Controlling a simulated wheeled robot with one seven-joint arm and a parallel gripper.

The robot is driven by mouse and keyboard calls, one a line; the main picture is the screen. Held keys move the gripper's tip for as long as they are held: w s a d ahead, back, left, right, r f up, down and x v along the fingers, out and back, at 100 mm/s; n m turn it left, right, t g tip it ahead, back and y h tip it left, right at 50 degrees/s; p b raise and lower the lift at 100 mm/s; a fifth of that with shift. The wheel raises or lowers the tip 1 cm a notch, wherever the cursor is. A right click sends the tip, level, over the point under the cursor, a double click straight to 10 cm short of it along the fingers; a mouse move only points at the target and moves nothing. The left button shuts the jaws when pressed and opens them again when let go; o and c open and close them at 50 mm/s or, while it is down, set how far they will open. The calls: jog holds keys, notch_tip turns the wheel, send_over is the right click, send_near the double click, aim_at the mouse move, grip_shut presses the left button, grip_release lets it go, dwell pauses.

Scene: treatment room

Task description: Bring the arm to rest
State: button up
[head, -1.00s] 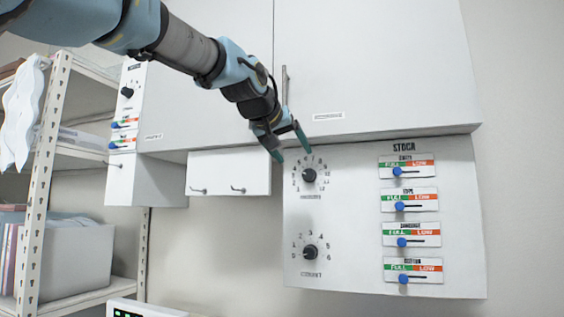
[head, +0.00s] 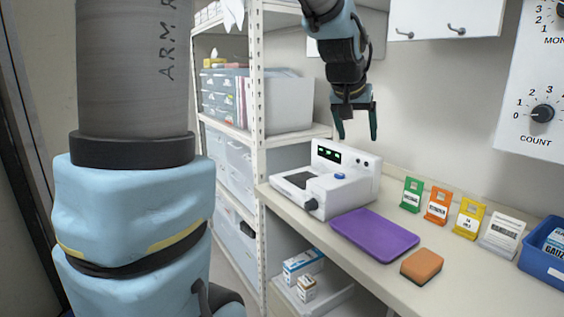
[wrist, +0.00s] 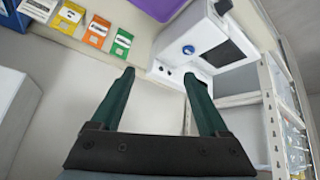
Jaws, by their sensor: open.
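My gripper (head: 357,122) hangs fingers-down in the head view, above and behind the white device (head: 345,183) on the counter. Its two green fingers are apart with nothing between them. The wrist view shows the same open gripper (wrist: 157,95), with bare wall between the fingers and the white device (wrist: 205,45) beyond the right finger. My arm comes down from the top of the head view, and a large blue and grey link of it fills the left side.
A purple tray (head: 374,235), an orange sponge (head: 422,265), several coloured cards and a blue box (head: 547,252) lie along the counter. A white shelf rack (head: 257,100) with bins stands left of my gripper. A panel with dials (head: 540,90) is on the right wall.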

jog(key=s+a+f+n+g+y, duration=0.2)
jog(key=s+a+f, duration=0.4)
jog(key=a+f, duration=0.3)
jog(key=s+a+f+n+g+y, duration=0.1)
jog(key=s+a+f, duration=0.6)
jog(key=a, duration=0.8)
notch_tip(320, 180, down, 3)
jog(key=shift+s+f+n+g+y, duration=0.1)
jog(key=shift+s+n+g+y, duration=0.25)
jog(key=shift+g, duration=0.35)
jog(key=shift+w+a, duration=0.1)
